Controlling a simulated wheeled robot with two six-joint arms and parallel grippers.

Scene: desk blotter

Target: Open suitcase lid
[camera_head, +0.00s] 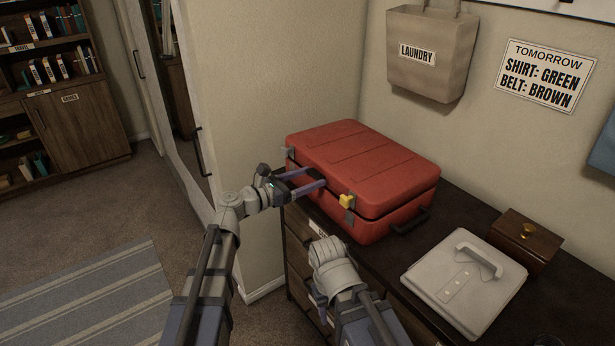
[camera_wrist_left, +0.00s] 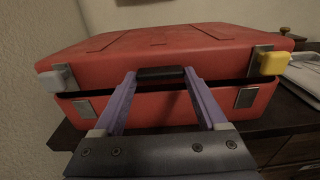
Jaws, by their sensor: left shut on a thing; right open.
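The red suitcase (camera_head: 362,165) lies flat on the dark dresser. In the left wrist view a dark gap runs between its lid (camera_wrist_left: 180,50) and its base (camera_wrist_left: 155,112), so the lid is slightly raised. My left gripper (camera_head: 312,181) is shut on the black lid handle (camera_wrist_left: 162,73) at the front, a finger at each end. A grey latch (camera_wrist_left: 56,78) at the left and a yellow latch (camera_wrist_left: 273,63) at the right stick out from the lid. My right gripper (camera_head: 318,294) is low in front of the dresser, mostly hidden by its own arm, and open.
A light grey case (camera_head: 455,285) and a small wooden box (camera_head: 526,240) stand on the dresser (camera_head: 375,262) right of the suitcase. A laundry bag (camera_head: 430,55) and a sign (camera_head: 546,75) hang on the wall behind. The wall is close behind the suitcase.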

